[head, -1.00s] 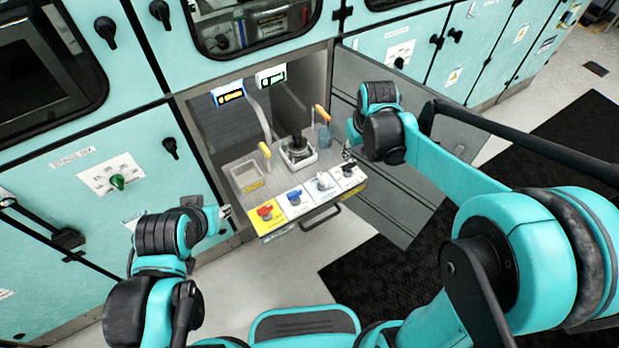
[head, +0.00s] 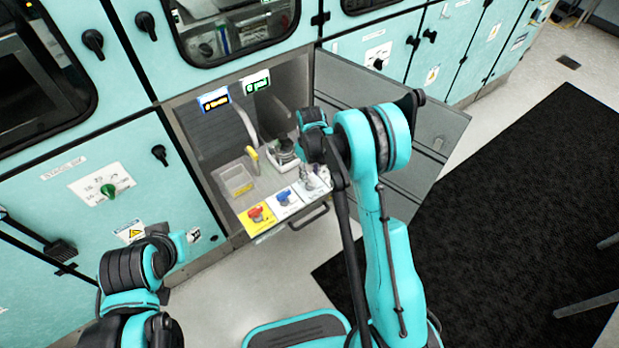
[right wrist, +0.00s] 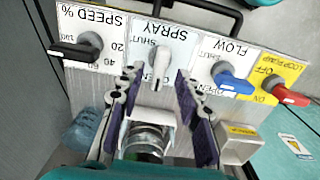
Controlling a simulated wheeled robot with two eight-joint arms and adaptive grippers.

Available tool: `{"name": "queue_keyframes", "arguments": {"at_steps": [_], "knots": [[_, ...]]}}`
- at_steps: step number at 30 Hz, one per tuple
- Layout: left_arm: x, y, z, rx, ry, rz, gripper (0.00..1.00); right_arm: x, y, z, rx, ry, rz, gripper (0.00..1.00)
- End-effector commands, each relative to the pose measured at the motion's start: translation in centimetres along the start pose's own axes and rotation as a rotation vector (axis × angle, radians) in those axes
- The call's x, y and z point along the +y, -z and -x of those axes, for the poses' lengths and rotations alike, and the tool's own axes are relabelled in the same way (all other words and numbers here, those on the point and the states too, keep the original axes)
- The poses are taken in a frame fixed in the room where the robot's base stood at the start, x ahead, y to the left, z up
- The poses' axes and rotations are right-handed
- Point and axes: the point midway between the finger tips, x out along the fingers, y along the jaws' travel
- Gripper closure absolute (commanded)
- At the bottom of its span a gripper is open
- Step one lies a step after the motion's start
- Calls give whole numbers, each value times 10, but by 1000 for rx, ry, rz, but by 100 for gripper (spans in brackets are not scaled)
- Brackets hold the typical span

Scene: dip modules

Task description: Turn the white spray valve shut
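The white spray valve (right wrist: 159,62) is on the SPRAY plate in the right wrist view. Its handle points down the picture, towards my gripper. In the head view the valve (head: 311,182) is partly hidden by my right arm. My right gripper (right wrist: 157,80) is open, its two purple-padded fingers on either side of the handle's end, with gaps showing. I cannot tell whether they are at the handle's depth. My left gripper (head: 194,236) is at the lower left, away from the panel; its fingers are too small to read.
The blue FLOW valve (right wrist: 230,78) and black SPEED knob (right wrist: 80,48) flank the spray valve. The red valve (right wrist: 290,96) is beyond the blue one. A glass jar (right wrist: 142,142) in a white holder and a yellow-edged tray (right wrist: 238,143) are close by. An open grey door (head: 430,120) stands right.

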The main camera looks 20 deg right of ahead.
Motion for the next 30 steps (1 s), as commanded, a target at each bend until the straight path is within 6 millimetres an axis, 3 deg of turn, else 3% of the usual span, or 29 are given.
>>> {"name": "queue_keyframes", "arguments": {"at_steps": [4, 14, 18, 30], "knots": [[0, -4, -5, 0, 0, 0, 66, 0, 0, -17, 0, 0, 0, 66], [0, -4, -5, 0, 0, 0, 66, 0, 0, -20, 1, 0, 0, 66], [0, -4, -5, 0, 0, 0, 66, 0, 0, -20, 1, 0, 0, 100], [0, -4, -6, 0, 0, 0, 66, 0, 0, -20, 1, 0, -26, 100]]}}
